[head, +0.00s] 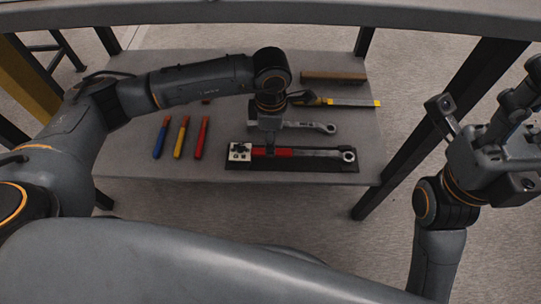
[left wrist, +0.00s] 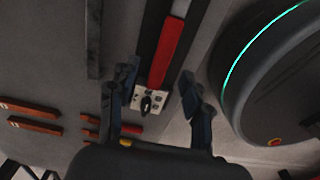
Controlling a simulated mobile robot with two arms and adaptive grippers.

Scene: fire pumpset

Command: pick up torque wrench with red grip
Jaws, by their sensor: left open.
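The torque wrench with red grip (head: 310,152) lies level in a black holder (head: 315,166) near the front edge of the grey table. Its red grip is toward the left and its ring head toward the right. My left gripper (left wrist: 158,98) is open above the wrench's grip end. In the left wrist view the red grip (left wrist: 166,52) runs up from between the open fingers, beside a white panel with a black knob (left wrist: 146,103). In the head view my left gripper partly hides the grip. My right gripper (head: 512,115) is raised at the far right, away from the table.
A grey wrench (head: 312,127) lies just behind the torque wrench. Blue, yellow and red tools (head: 181,138) lie to the left. A yellow-ended bar (head: 350,103) and a brown bar (head: 333,77) lie behind. Dark frame posts (head: 440,125) flank the table (head: 130,165).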

